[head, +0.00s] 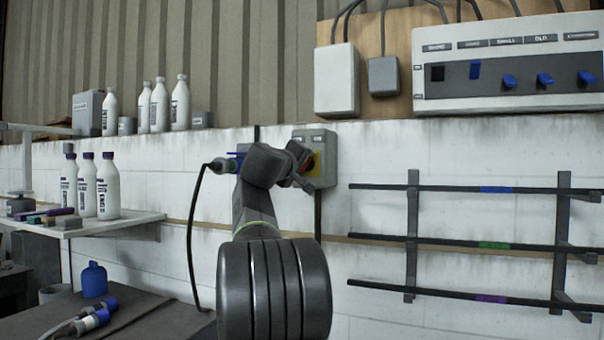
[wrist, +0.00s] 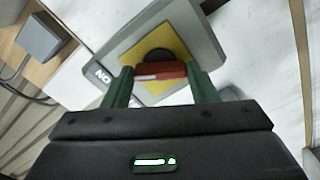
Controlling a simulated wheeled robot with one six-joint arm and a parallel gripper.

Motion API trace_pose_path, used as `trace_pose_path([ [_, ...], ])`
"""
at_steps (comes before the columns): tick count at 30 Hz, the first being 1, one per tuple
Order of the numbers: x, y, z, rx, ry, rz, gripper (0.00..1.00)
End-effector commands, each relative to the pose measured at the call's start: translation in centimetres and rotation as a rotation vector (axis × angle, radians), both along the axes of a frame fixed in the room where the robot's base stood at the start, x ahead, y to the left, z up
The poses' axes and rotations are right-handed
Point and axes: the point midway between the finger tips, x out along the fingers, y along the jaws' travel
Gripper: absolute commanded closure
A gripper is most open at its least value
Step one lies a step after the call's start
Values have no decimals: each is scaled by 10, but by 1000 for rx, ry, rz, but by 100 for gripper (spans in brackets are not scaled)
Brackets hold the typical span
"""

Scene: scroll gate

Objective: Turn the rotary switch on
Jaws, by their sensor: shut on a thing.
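The rotary switch is a grey box (head: 326,143) on the white wall, with a yellow plate and a red handle on its face. In the wrist view the grey box (wrist: 205,42) appears tilted, with the yellow plate (wrist: 178,47), a dark round hub (wrist: 160,56) and the red handle (wrist: 160,75). My gripper (wrist: 160,80) is shut on the red handle, one green finger at each end of it. In the head view my gripper (head: 306,166) is at the box's face and partly hides the handle.
A cable with a plug (head: 222,165) is on the wall left of the switch. A shelf (head: 130,222) with white bottles is further left. A rack of dark bars (head: 450,238) is at the right. A control panel (head: 510,70) hangs above right.

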Motion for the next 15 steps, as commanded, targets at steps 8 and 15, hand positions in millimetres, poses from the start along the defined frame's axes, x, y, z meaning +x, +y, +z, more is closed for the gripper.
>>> trace_pose_path([
  [8, 1, 0, -4, 114, -43, -1, 70],
  [15, 1, 0, -2, 149, -57, -1, 70],
])
